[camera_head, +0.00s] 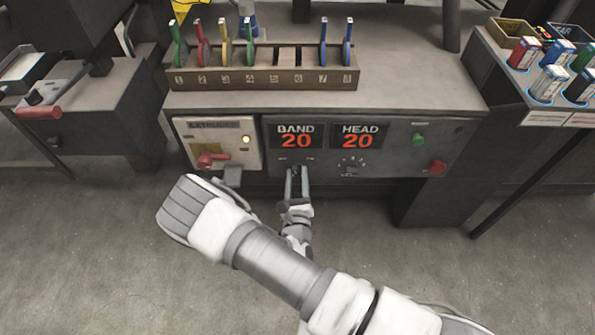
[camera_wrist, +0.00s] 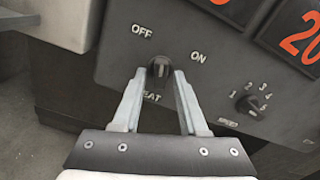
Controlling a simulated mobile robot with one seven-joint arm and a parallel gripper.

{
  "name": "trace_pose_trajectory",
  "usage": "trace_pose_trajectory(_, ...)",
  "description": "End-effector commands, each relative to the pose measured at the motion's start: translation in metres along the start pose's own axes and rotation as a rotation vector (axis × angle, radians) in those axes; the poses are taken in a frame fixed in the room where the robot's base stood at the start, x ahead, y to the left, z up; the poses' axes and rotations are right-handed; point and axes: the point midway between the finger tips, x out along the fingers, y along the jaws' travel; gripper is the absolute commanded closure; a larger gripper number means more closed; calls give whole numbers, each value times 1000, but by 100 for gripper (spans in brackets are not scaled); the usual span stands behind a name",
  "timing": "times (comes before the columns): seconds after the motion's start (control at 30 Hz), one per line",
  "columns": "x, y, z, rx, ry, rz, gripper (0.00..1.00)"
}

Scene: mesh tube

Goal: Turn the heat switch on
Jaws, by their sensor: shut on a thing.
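The heat switch (camera_wrist: 160,67) is a small dark rotary knob on the dark control panel, with OFF printed to its upper left, ON to its upper right and HEAT below it in the wrist view. Its ridge looks about upright in that view, between the two labels; its exact setting is hard to tell. My gripper (camera_wrist: 159,75) has its two fingers on either side of the knob, shut on it. In the head view my gripper (camera_head: 297,172) reaches the panel under the BAND display (camera_head: 296,135), and its fingers mostly hide the knob.
The SPEED dial (camera_wrist: 250,102) sits right of the heat switch, below the HEAD display (camera_head: 357,135). A green button (camera_head: 418,139) and red button (camera_head: 437,167) are further right. A light panel with a red switch (camera_head: 208,160) is at left. A numbered rack (camera_head: 262,78) stands above.

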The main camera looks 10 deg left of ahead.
Motion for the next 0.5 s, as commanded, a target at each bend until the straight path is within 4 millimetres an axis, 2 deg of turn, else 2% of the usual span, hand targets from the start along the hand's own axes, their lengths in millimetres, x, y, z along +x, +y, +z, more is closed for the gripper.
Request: trace_pose_trajectory(0.5,1,2,3,491,-2,-1,100)
